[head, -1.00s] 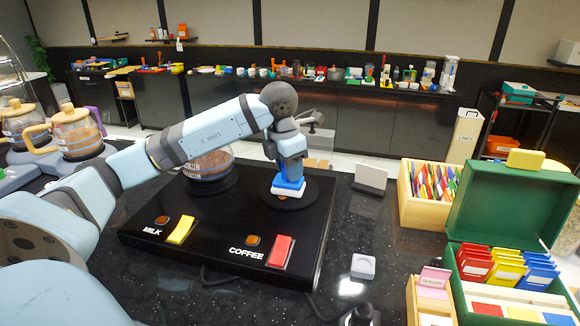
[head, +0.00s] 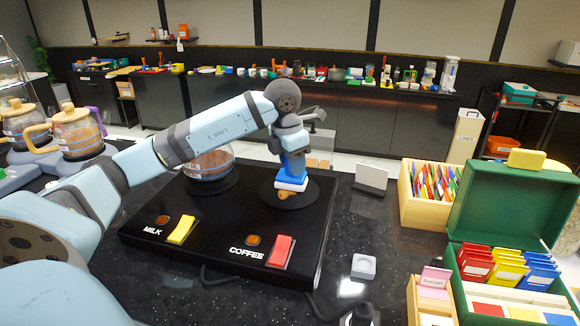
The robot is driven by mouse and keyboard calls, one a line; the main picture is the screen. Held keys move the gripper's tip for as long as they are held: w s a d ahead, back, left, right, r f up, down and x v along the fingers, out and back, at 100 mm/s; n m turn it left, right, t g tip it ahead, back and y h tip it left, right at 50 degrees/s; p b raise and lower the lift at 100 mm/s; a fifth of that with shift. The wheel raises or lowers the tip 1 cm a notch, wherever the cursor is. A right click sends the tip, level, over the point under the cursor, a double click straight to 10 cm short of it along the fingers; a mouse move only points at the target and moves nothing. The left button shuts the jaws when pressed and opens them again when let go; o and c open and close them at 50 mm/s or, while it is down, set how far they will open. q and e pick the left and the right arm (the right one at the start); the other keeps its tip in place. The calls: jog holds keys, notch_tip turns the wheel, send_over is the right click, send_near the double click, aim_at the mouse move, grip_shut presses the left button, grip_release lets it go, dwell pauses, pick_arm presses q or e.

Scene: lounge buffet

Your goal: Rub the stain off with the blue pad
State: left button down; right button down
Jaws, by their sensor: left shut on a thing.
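My left gripper (head: 292,172) is shut on the blue pad (head: 291,184), which has a white lower layer. The pad is over the round dark plate (head: 305,199) at the right of the black coffee station. An orange-brown stain (head: 286,195) shows on this plate just below and left of the pad; part of it is hidden by the pad. I cannot tell whether the pad touches the plate. My right gripper is not in view.
A glass pot (head: 208,163) stands on the left plate, behind my left arm. A yellow switch (head: 181,230) and a red switch (head: 281,251) are at the station's front. A white card (head: 371,178), a wooden box of packets (head: 425,212) and a green box (head: 500,210) stand to the right.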

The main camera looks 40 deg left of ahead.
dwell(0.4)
pick_arm(q)
jog(key=shift+s+d+b, duration=0.2)
jog(key=shift+s+d, duration=0.3)
jog(key=shift+s, duration=0.4)
jog(key=shift+s+d+b, duration=0.2)
jog(key=shift+s+d, duration=0.25)
jog(key=shift+s, duration=0.4)
jog(key=shift+w, duration=0.1)
jog(key=shift+w+a+f, duration=0.1)
jog(key=shift+w+a, duration=0.4)
jog(key=shift+w, duration=0.35)
jog(key=shift+w+a, duration=0.45)
jog(key=shift+w, duration=0.4)
jog(key=shift+s+f, duration=0.1)
jog(key=shift+s, duration=0.05)
jog(key=shift+s+d+b, duration=0.15)
jog(key=shift+s+d, duration=0.35)
jog(key=shift+s, duration=0.35)
jog(key=shift+s+d+b, duration=0.15)
jog(key=shift+s+d, duration=0.35)
jog(key=shift+s, duration=0.35)
